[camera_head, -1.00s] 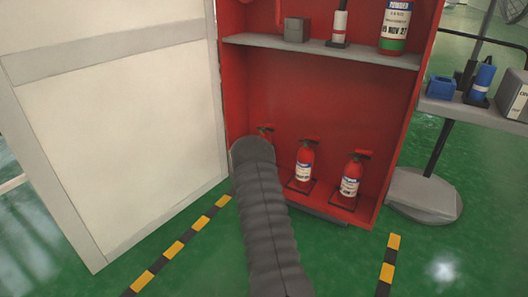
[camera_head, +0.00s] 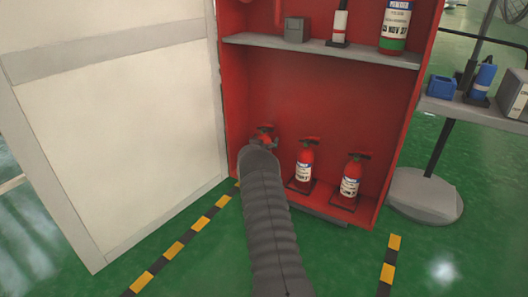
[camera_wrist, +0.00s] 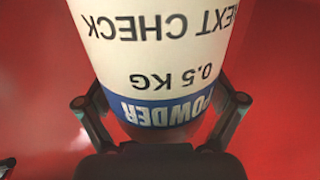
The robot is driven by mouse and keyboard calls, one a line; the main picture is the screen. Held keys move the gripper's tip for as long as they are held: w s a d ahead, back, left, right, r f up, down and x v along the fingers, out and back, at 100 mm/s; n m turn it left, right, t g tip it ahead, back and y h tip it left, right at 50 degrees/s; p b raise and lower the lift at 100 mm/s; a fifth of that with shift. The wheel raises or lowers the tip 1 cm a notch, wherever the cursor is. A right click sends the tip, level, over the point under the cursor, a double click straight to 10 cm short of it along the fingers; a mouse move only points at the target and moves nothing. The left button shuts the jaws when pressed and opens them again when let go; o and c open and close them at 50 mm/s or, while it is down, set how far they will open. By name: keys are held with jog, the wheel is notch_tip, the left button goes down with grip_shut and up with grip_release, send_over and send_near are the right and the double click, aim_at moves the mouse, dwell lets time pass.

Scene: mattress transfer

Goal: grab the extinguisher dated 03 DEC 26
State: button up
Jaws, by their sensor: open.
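Three small red extinguishers stand in the bottom of the open red cabinet (camera_head: 330,100): left (camera_head: 265,129), middle (camera_head: 304,160) and right (camera_head: 350,180). The left one is mostly hidden behind my gripper (camera_head: 264,146) and arm. The middle and right labels are too small to read surely. In the wrist view, my gripper (camera_wrist: 160,108) is open, with a finger on each side of an extinguisher (camera_wrist: 160,65). Its inverted label reads "POWDER", "0.5 KG" and "NEXT CHECK"; no date shows. I cannot tell whether the fingers touch it.
A grey shelf (camera_head: 320,49) above holds a larger extinguisher (camera_head: 395,22) ending "NOV 27", a slim bottle (camera_head: 339,22) and a grey box (camera_head: 297,29). The white cabinet door (camera_head: 120,130) stands open at left. A side table (camera_head: 460,108) stands at right.

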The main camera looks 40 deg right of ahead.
jog(key=c, duration=1.7)
jog(key=shift+r, duration=0.25)
jog(key=shift+c, duration=0.2)
